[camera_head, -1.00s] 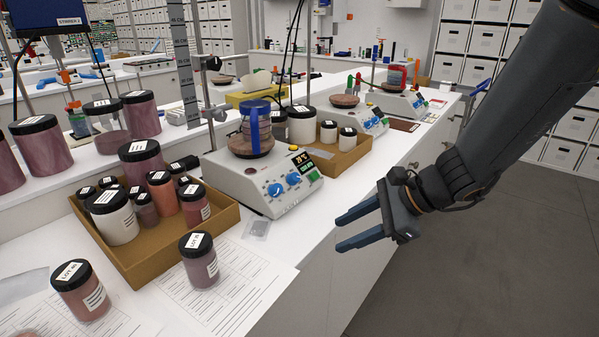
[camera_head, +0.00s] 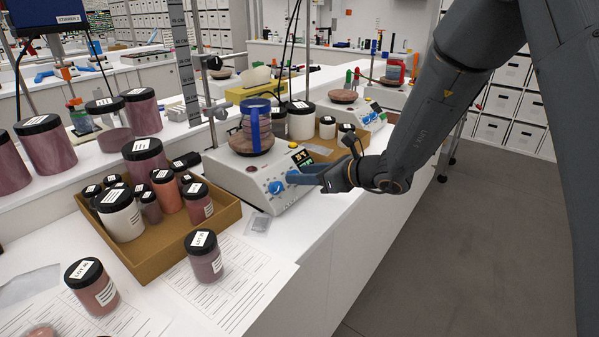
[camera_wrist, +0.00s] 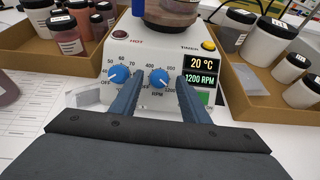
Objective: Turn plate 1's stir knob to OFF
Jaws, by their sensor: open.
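The nearest stirring hotplate (camera_head: 236,182) shows two blue knobs on its front panel in the wrist view. The left knob (camera_wrist: 119,74) has a scale with 40 to 70 visible. The stir knob (camera_wrist: 159,78), marked RPM, is on the right. Its exact pointer angle is hard to read. The display (camera_wrist: 200,72) reads 20 °C and 1200 RPM. My gripper (camera_wrist: 160,84) is open, its two fingers on either side of the stir knob; whether they touch it is unclear. In the head view my gripper (camera_head: 299,179) is at the panel and largely covers the stir knob.
A jar of pigment (camera_head: 252,135) stands on the hotplate. Cardboard trays of jars flank it, one at the left (camera_head: 140,262) and one at the right (camera_wrist: 243,84). Two loose jars stand on papers at the front. A green switch (camera_wrist: 198,98) is beside the right finger.

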